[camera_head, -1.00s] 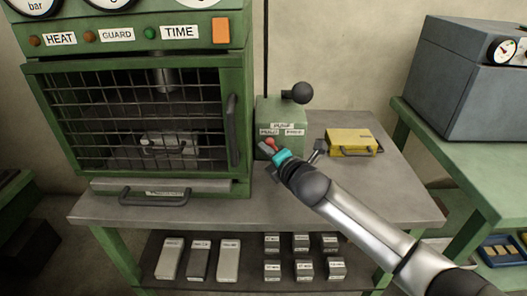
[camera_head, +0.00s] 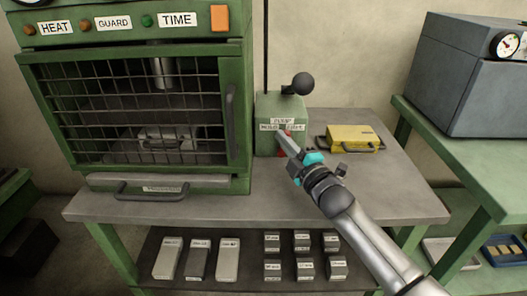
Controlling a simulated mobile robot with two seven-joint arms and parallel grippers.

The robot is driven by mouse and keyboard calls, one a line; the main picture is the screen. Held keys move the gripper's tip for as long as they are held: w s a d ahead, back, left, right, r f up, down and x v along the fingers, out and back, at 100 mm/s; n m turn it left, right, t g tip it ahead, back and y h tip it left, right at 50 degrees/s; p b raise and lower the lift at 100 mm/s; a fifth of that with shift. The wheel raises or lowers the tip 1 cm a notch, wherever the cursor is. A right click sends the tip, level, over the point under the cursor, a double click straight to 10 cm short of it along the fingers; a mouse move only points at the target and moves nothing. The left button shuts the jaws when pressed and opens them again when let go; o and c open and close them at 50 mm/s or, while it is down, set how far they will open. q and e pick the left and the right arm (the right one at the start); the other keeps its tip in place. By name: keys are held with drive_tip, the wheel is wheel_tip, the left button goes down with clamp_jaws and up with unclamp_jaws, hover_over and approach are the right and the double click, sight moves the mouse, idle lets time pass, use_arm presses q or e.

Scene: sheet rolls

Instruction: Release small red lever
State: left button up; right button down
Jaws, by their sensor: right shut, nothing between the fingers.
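The green pump box (camera_head: 270,112) stands on the grey bench, with white labels on its front and a black ball-ended handle on top. The small red lever (camera_head: 283,152) is at the box's lower front, mostly hidden behind my right gripper. My right gripper (camera_head: 283,142) is shut with nothing held, its fingertips in front of the box just under the labels. It is at or very near the lever; I cannot tell whether they touch. My left gripper is not in view.
A green press with a mesh guard (camera_head: 130,105) stands left of the box. A yellow case (camera_head: 352,138) lies to the right, close to my right wrist. Labelled blocks lie on the shelf below. The bench's front right is clear apart from my arm.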

drive_tip(key=shift+d+f+m+t, duration=0.2)
drive_tip(key=shift+d+m+t, duration=0.25)
drive_tip(key=shift+m, duration=0.45)
drive_tip(key=shift+d, duration=0.55)
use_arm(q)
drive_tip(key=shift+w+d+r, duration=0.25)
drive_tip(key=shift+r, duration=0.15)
use_arm(e)
drive_tip(key=shift+d, duration=0.15)
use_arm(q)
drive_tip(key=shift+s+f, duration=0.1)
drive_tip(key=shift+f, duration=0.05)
use_arm(e)
drive_tip(key=shift+d+f, duration=0.15)
drive_tip(key=shift+s+d, duration=0.1)
drive_tip(key=shift+s, duration=0.15)
drive_tip(key=p+v, duration=0.3)
drive_tip(key=v, duration=1)
drive_tip(key=shift+s+p, duration=0.25)
drive_tip(key=shift+p, duration=0.1)
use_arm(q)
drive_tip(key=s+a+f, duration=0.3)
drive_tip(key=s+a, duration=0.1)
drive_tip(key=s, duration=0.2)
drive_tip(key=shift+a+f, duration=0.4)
use_arm(e)
drive_tip(key=shift+s+d, duration=0.35)
drive_tip(key=shift+s, duration=0.2)
